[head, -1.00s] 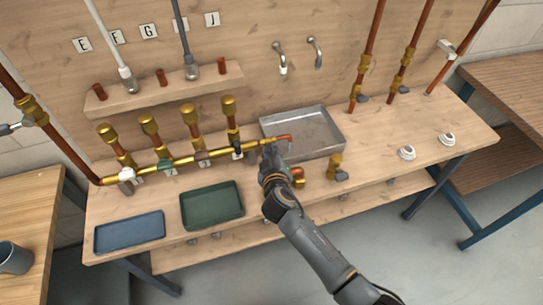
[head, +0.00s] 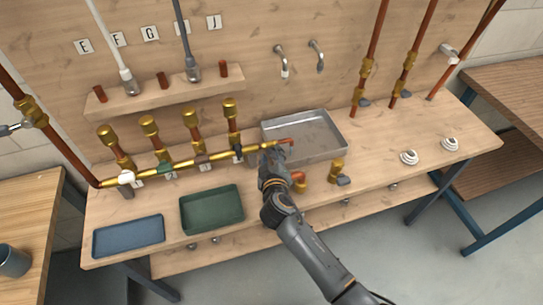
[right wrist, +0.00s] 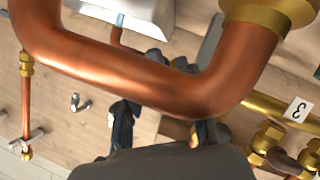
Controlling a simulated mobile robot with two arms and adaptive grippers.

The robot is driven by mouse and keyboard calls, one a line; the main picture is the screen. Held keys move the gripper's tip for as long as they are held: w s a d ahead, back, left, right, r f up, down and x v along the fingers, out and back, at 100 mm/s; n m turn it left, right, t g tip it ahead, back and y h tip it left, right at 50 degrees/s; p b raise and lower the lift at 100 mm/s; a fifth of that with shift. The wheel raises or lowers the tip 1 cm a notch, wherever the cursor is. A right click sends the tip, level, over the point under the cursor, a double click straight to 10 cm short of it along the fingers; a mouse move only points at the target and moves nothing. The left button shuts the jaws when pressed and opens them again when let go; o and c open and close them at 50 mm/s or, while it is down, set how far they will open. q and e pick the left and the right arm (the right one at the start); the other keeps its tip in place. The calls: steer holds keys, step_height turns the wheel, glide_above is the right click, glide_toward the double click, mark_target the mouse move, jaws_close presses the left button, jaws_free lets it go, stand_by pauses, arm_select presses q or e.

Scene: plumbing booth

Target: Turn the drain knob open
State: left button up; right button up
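The brass manifold (head: 205,158) runs across the bench, with several capped risers and a copper outlet (head: 286,141) at its right end by the grey metal tray (head: 335,148). My right gripper (head: 271,157) is at that right end, in front of the manifold and next to the tray. I cannot make out the drain knob; the gripper may hide it. In the right wrist view, a thick copper pipe (right wrist: 130,80) crosses close to the camera. The right gripper's fingers (right wrist: 165,125) are spread apart behind it, but their tips are partly hidden. My left gripper is not in view.
A green tray (head: 212,226) and a blue tray (head: 128,251) lie at the front left. A copper elbow (head: 299,178) and a brass fitting (head: 337,172) stand just right of my right gripper. White round fittings (head: 409,158) sit farther right, with clear bench between.

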steer(key=v, duration=1.2)
steer(key=shift+d, duration=0.1)
